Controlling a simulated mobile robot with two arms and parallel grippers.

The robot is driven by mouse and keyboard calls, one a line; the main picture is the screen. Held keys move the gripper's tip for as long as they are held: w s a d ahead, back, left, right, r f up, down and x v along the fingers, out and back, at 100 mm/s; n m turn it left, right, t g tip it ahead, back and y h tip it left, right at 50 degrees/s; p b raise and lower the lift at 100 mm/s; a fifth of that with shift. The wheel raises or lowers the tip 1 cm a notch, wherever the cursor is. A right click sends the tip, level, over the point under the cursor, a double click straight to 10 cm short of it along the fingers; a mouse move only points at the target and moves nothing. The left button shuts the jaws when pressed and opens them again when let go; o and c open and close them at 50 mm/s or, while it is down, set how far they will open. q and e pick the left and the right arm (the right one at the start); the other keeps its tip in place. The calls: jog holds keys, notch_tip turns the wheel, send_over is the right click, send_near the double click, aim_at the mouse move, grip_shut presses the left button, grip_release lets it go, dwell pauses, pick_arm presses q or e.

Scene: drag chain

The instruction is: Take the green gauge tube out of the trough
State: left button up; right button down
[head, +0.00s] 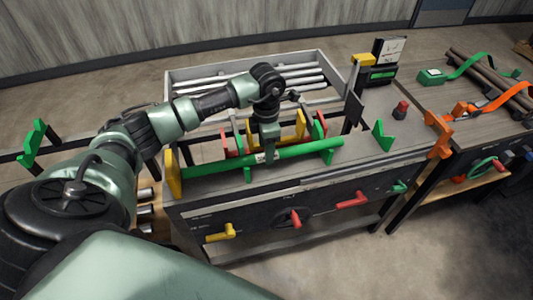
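The green gauge tube (310,149) lies lengthwise along the front of the workbench, in the trough (209,150) among the coloured brackets. Its left end is near a yellow upright plate, its right end near a green bracket. My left arm reaches in from the left. My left gripper (267,158) points down at the middle of the tube and hides a short piece of it. I cannot tell whether its fingers are closed on the tube or only around it. My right gripper is not in view.
A grey tray (325,58) with several silver rods stands behind the trough. Red, yellow and green brackets surround the tube. A green wedge (383,136), a red-topped knob (400,110) and a display box (377,76) are to the right. Coloured handles line the front panel.

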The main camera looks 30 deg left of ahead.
pick_arm(q)
jog(key=shift+f, duration=1.15)
grip_shut()
jog(key=shift+r, duration=0.15)
